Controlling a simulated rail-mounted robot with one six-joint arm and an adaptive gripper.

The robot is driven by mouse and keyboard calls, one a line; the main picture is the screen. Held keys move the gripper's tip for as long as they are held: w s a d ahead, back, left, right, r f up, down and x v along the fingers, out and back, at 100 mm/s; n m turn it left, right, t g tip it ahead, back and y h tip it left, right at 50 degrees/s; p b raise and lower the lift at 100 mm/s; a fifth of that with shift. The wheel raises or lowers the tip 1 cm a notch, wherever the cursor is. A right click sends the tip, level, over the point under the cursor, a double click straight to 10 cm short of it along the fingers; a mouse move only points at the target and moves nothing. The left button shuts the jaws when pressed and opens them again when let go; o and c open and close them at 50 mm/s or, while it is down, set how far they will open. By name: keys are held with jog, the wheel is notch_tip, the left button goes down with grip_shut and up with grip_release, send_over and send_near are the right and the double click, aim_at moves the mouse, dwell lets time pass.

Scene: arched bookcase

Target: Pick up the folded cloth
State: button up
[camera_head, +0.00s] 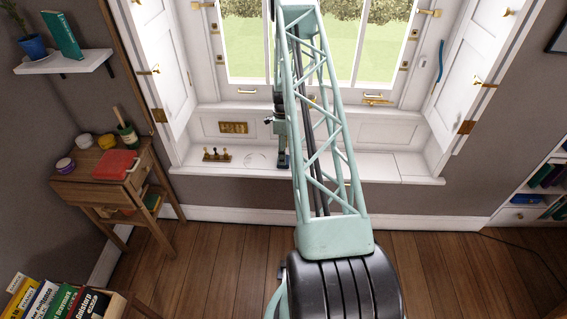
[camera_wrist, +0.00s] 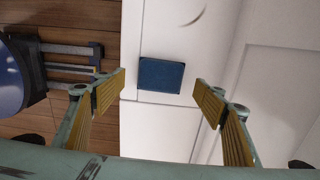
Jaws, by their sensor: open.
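A dark blue, flat rectangular piece (camera_wrist: 161,75), which looks like the folded cloth, lies on the white window sill in the wrist view. My gripper (camera_wrist: 161,95) is open, with one yellow-padded finger to each side of the blue piece in the picture. Nothing is between the pads, and the blue piece appears to lie beyond the fingertips; the exact gap cannot be told. In the head view my gripper (camera_head: 283,160) is low over the sill, and my arm hides the blue piece there.
The white sill (camera_head: 415,168) is clear at right. A brass piece with small knobs (camera_head: 216,155) stands on it at left. Open shutters (camera_head: 160,70) flank the window. A wooden side table (camera_head: 105,180) with jars and a red item stands at left.

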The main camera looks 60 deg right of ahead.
jog(key=shift+d+f+b, duration=0.1)
jog(key=shift+f+b, duration=0.5)
jog(key=shift+f, duration=2)
jog(key=shift+c, duration=0.2)
jog(key=c, duration=0.8)
